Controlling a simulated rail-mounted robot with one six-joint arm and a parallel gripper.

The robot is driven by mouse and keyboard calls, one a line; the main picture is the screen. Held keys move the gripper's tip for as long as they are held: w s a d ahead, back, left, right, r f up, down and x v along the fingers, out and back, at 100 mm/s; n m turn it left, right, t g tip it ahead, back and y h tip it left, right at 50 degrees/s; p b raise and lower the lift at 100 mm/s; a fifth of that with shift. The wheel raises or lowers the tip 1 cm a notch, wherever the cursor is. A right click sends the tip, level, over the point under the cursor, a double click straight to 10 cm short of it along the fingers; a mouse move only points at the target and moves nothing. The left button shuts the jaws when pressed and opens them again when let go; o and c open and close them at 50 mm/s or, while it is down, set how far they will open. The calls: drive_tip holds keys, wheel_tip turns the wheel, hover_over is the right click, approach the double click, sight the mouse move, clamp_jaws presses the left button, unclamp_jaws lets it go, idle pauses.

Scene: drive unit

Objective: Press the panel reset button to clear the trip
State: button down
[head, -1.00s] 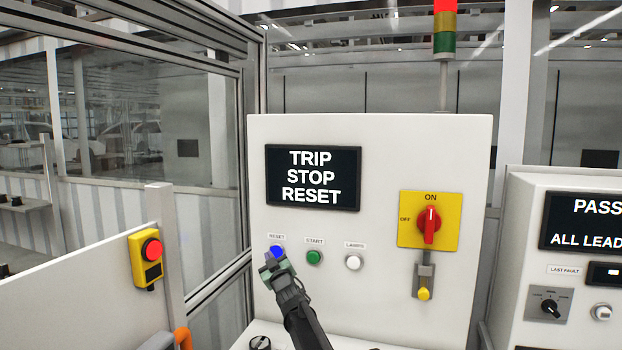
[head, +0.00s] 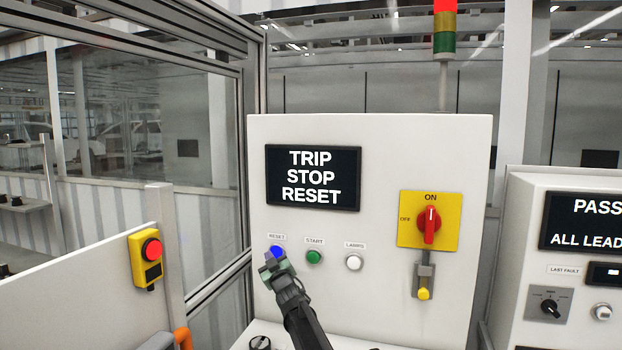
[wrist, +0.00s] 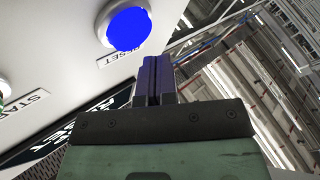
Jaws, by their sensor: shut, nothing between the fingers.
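The blue reset button (head: 277,252) is on the white panel under a RESET label, left of the green START button (head: 314,257). It glows blue in the wrist view (wrist: 127,28), up and left of the fingertips. My gripper (head: 268,258) is shut and empty, its tips just below and left of the button in the head view. The wrist view shows the closed fingers (wrist: 153,66) near the button, with the button face uncovered. I cannot tell whether they touch. The panel screen (head: 313,178) reads TRIP STOP RESET.
A white LAMPS button (head: 354,262) is right of START. A red rotary switch (head: 429,225) on a yellow plate is further right. A stack light (head: 444,30) shows red on top. A yellow box with a red button (head: 152,249) is on the left post.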

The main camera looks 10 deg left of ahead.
idle(0.6)
drive_tip(key=shift+w, duration=0.45)
drive_tip(key=shift+w, duration=0.45)
idle(0.4)
drive_tip(key=shift+s, duration=0.85)
drive_tip(key=s, duration=0.6)
drive_tip(key=shift+a, duration=0.25)
drive_tip(key=shift+f, duration=0.1)
idle(0.5)
